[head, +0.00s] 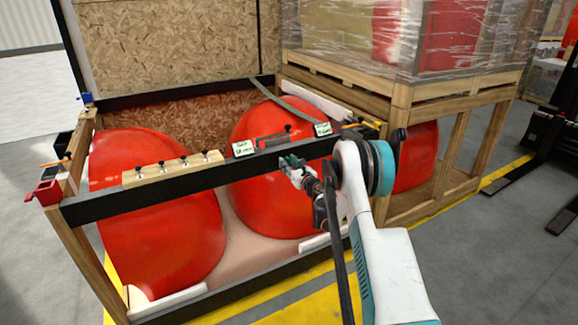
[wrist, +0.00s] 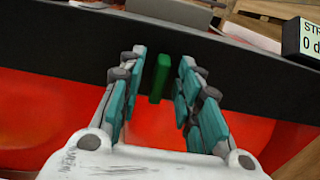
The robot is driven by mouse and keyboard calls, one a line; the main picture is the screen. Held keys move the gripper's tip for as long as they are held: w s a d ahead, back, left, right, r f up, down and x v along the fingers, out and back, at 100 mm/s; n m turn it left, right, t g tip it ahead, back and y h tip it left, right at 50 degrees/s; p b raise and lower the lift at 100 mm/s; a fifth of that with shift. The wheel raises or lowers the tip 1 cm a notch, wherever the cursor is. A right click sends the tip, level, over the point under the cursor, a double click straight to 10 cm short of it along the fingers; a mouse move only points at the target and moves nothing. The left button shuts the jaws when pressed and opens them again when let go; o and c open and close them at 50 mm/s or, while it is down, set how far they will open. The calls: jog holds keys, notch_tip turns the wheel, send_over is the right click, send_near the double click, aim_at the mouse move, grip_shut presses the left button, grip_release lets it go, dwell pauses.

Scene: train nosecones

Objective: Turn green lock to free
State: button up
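The green lock (wrist: 160,79) is a small upright green bar on the front of the black beam (wrist: 60,45). In the wrist view it stands between the two teal-padded fingers of my gripper (wrist: 160,95), with a gap to each side. The fingers are open and do not appear to touch it. In the head view my gripper (head: 292,166) is at the front face of the black beam, in front of the middle red nosecone (head: 275,195). I cannot make out the lock there behind the fingers.
Another red nosecone (head: 160,235) sits at left in the wooden crate. A wooden strip (head: 172,168) with several black knobs and a white label (head: 243,148) lie along the beam. Red clamps (head: 48,192) are at its left end. A wrapped crate (head: 400,50) stands behind right.

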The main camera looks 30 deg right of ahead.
grip_shut()
jog(key=shift+n, duration=0.4)
jog(key=shift+a+f+n, duration=0.1)
jog(key=shift+n, duration=2.75)
jog(key=shift+a+f+n, duration=0.1)
jog(key=shift+f+n, duration=0.05)
jog(key=shift+n, duration=2.75)
jog(key=shift+a+f+n, duration=0.1)
jog(key=shift+n, duration=2.75)
jog(key=shift+s, duration=0.1)
